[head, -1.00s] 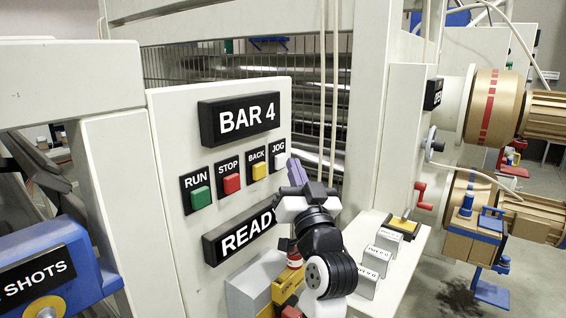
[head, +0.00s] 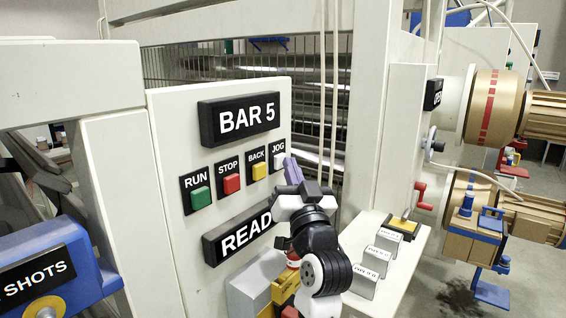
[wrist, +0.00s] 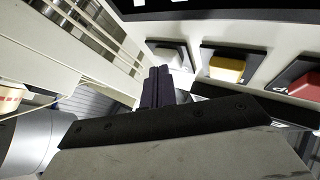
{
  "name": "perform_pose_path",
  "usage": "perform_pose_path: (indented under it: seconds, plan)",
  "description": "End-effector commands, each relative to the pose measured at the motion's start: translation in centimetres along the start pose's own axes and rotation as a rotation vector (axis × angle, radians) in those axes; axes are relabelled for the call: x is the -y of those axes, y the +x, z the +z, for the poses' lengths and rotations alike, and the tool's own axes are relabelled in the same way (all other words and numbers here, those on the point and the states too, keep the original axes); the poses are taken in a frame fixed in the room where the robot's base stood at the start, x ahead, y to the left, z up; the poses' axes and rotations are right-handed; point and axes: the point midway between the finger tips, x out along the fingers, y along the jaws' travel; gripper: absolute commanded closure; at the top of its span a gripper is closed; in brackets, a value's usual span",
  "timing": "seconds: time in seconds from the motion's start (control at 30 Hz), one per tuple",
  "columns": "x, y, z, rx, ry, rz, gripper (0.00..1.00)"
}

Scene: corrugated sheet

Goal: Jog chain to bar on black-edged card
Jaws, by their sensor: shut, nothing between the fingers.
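The bar display (head: 248,120) on the pale panel reads "BAR 5". Below it is the white JOG button (head: 279,161), right of the yellow BACK button (head: 259,171). My gripper (head: 291,168) is shut and empty, its purple fingers upright at the right edge of JOG. In the wrist view the fingertips (wrist: 159,72) are close to the white JOG button (wrist: 170,56); I cannot tell whether they touch it.
The red STOP button (head: 232,184) and green RUN button (head: 200,198) sit farther left. A lower display (head: 238,239) shows "READ", its end hidden by my arm. A grey box (head: 253,285) lies below. A white upright (head: 365,130) stands to the right.

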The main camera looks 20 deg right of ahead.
Motion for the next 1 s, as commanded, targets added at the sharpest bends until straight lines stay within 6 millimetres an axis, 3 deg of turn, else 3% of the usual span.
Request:
perform_pose_path:
  seconds: [0.47,1.0]
  plan:
    - [0.1,0.1,0.1,0.001,0.001,-0.001,1.0]
    - [-0.7,-1.0,-0.7,0.0,0.0,0.0,1.0]
